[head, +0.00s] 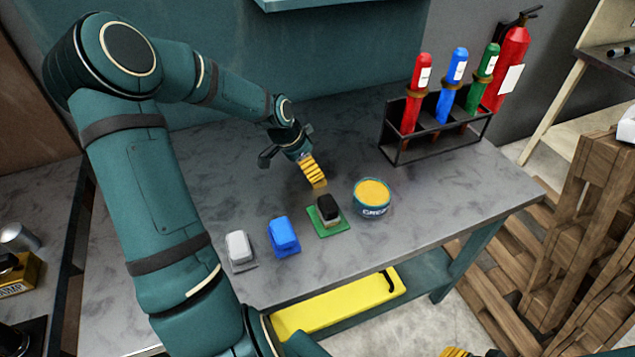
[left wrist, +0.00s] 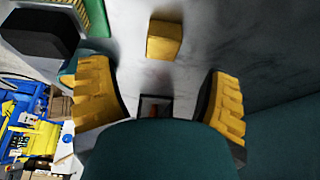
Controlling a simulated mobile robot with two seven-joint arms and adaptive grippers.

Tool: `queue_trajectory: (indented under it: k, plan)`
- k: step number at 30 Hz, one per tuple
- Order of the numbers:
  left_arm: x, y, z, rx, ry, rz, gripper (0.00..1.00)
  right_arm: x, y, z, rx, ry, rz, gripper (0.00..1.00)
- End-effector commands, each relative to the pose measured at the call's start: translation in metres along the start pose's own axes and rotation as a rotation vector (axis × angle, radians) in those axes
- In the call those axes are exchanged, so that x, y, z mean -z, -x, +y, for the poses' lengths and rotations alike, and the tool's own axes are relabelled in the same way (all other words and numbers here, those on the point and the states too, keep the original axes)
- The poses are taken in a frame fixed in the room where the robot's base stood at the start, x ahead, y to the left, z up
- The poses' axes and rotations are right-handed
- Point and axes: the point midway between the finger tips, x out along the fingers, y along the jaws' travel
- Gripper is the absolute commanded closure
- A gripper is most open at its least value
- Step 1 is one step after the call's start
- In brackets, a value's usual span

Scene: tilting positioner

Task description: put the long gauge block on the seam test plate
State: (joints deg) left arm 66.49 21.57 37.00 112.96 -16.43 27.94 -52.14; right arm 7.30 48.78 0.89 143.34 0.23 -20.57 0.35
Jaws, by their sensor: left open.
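My left gripper (head: 313,178) hangs over the middle of the grey table in the head view, yellow ribbed fingertips pointing down. In the left wrist view its fingers (left wrist: 160,100) stand wide apart with nothing between them. A small yellow block (left wrist: 163,40) lies on the table ahead of the fingers there; in the head view I cannot make it out apart from the fingertips. It may be the long gauge block. A green plate (head: 341,229) carries a black block (head: 328,207), right of and nearer than the gripper. I cannot tell which thing is the seam test plate. Part of my right gripper (head: 470,352) shows at the bottom edge.
A grease tin (head: 372,199) stands right of the green plate. A blue block (head: 284,236) and a grey block (head: 238,247) sit to the left. A black rack (head: 440,132) with red, blue and green tubes stands at the back right. The table's left rear is clear.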

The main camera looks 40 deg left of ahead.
Motion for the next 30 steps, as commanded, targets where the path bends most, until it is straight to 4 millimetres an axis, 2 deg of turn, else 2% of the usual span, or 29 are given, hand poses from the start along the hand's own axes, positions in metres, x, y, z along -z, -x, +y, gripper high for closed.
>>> queue_trajectory:
  k: [1, 8, 16, 26, 27, 29, 30]
  plan:
    - [0.0, -0.007, 0.001, -0.002, 0.0, 0.001, 0.22, -0.001, -0.003, 0.001, 0.0, 0.001, -0.002, 0.53]
    - [-0.001, -0.021, 0.0, -0.001, 0.001, 0.001, 0.22, -0.003, -0.006, 0.002, 0.001, 0.002, -0.006, 0.53]
    - [-0.004, -0.059, -0.002, -0.002, -0.001, 0.001, 0.22, -0.008, -0.018, 0.007, 0.002, 0.005, -0.016, 0.53]
    - [-0.004, -0.065, -0.003, 0.001, 0.001, 0.0, 0.22, -0.009, -0.018, 0.007, 0.002, 0.006, -0.019, 0.53]
    - [-0.004, -0.065, -0.003, 0.001, 0.001, 0.0, 0.25, -0.009, -0.018, 0.007, 0.002, 0.006, -0.019, 0.53]
    - [-0.004, -0.065, -0.003, 0.001, 0.001, 0.0, 0.46, -0.009, -0.018, 0.007, 0.002, 0.006, -0.019, 0.53]
    - [-0.004, -0.065, -0.003, 0.001, 0.001, 0.0, 0.6, -0.009, -0.018, 0.007, 0.002, 0.006, -0.019, 0.53]
